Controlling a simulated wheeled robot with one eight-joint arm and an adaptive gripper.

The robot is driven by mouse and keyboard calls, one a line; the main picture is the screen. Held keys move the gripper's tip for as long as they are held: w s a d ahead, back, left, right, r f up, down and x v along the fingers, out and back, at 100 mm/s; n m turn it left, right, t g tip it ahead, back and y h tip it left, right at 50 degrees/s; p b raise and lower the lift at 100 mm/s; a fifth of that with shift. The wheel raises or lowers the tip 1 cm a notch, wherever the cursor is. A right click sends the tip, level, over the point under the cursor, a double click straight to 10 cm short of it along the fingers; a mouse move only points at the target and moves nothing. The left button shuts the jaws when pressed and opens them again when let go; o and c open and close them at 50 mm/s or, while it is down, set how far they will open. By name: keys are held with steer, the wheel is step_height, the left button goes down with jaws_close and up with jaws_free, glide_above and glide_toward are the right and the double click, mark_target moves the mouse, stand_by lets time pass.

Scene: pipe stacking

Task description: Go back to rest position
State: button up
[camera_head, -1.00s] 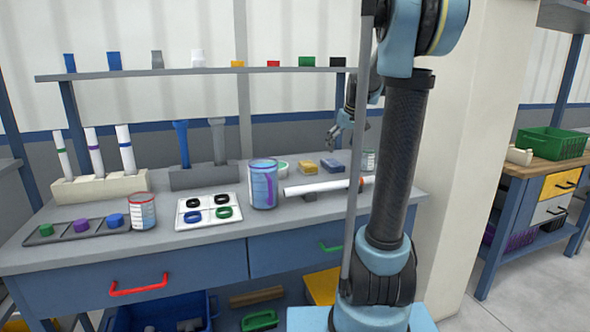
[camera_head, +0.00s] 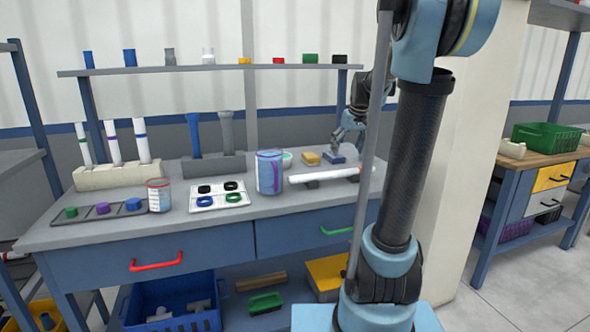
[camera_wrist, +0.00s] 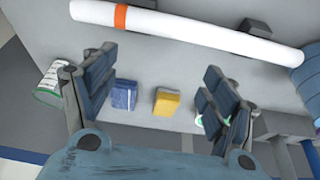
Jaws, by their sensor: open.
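My gripper (camera_head: 347,137) is above the back right of the workbench, behind the white pipe. In the wrist view its two fingers are spread wide with nothing between them; the gripper (camera_wrist: 160,100) is open and empty. The white pipe (camera_head: 322,175) with an orange band lies across dark supports on the bench. It also shows in the wrist view (camera_wrist: 190,35), apart from the fingers. A blue block (camera_wrist: 123,95) and a yellow block (camera_wrist: 166,102) lie on the bench below the gripper.
A shelf (camera_head: 210,69) runs above the bench. A pillar (camera_head: 470,150) stands right of my arm.

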steer(key=s+f+m, duration=0.1)
steer(key=s+f, duration=0.5)
steer(key=s, duration=0.5)
steer(key=s+f+m+g, duration=0.1)
steer(key=s+f, duration=0.5)
steer(key=s, duration=0.5)
steer(key=s+f+h, duration=0.1)
steer(key=s+f, duration=0.5)
steer(key=s, duration=0.6)
steer(key=shift+a+m+g, duration=0.4)
steer(key=shift+a, duration=0.05)
